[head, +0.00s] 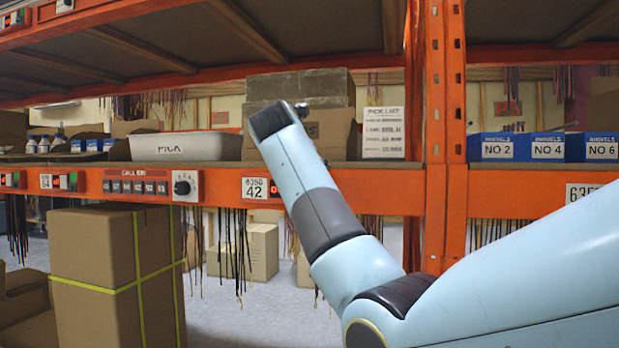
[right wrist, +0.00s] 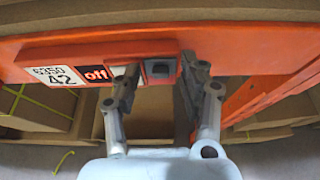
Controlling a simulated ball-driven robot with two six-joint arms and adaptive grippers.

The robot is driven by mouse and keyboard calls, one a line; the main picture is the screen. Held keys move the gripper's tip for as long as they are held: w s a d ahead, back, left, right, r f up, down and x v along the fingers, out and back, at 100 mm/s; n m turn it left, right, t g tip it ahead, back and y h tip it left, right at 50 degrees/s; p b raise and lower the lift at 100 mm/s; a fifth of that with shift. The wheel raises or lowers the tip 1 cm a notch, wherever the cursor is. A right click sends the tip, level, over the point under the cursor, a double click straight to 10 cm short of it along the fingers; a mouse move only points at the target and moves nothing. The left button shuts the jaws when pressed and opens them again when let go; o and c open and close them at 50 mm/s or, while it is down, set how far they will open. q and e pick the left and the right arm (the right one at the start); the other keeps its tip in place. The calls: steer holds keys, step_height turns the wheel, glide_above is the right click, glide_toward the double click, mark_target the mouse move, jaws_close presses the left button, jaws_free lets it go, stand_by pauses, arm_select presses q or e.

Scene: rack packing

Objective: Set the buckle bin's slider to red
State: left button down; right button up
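A slider unit on the orange shelf beam shows in the right wrist view, with a red and black "off" panel (right wrist: 95,74) beside the label "6350 42" (right wrist: 52,76). A dark square knob (right wrist: 159,69) sits at the unit's right end. My right gripper (right wrist: 160,85) is open, its fingers on either side of the knob area; I cannot tell whether they touch it. In the head view the label (head: 255,188) shows, but my right arm covers most of the unit. No bin is readable as the buckle bin. My left gripper is out of view.
A pick tote (head: 172,147) and a pick list (head: 384,132) stand on the shelf. A call panel (head: 150,185) with a dial is on the beam to the left. Blue bins (head: 497,147) are at right, past an orange upright (head: 444,130). Straps hang below the beam.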

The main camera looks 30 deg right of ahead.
steer(key=v, duration=1.2)
steer(key=shift+w, duration=0.1)
